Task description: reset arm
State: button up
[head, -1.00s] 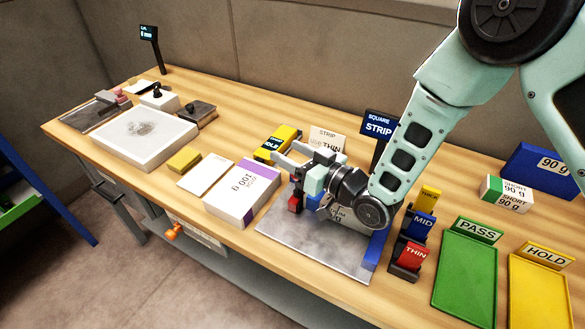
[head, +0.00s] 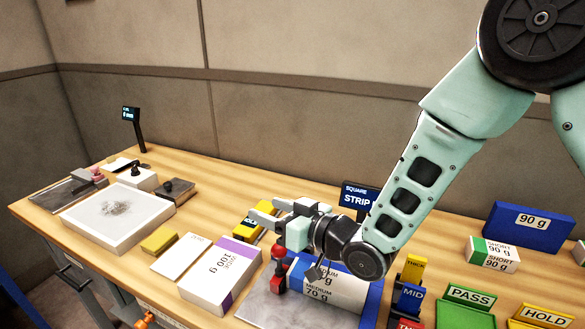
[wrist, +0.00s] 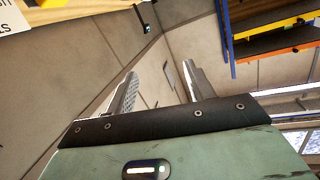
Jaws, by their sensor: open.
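My gripper (head: 262,217) is open and empty. In the head view it points left, above the bench, over the metal plate and close to the yellow block marked HOLE (head: 254,220). In the wrist view its two fingers (wrist: 158,90) stand apart with nothing between them, and the wall shows behind. Below my wrist, a ream marked MEDIUM 70 g (head: 322,290) lies on the grey metal plate (head: 255,308) against a blue stop. A small red and black device (head: 278,270) stands by the ream's left side.
A white and purple ream (head: 220,275) lies left of the plate. The STRIP sign (head: 358,199) stands behind my wrist. THICK, MID and THIN blocks (head: 410,297), the green PASS tray (head: 468,300) and the yellow HOLD tray (head: 545,318) are at right. A white tray (head: 118,218) sits far left.

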jog(key=s+d+r+m+g+h, duration=0.1)
jog(key=s+d+g+h, duration=0.8)
jog(key=s+d, duration=1.3)
jog(key=s+r+h, duration=0.1)
jog(key=s+h, duration=0.3)
jog(key=shift+d+m+h+b, duration=0.3)
jog(key=shift+m, duration=0.1)
dwell(0.4)
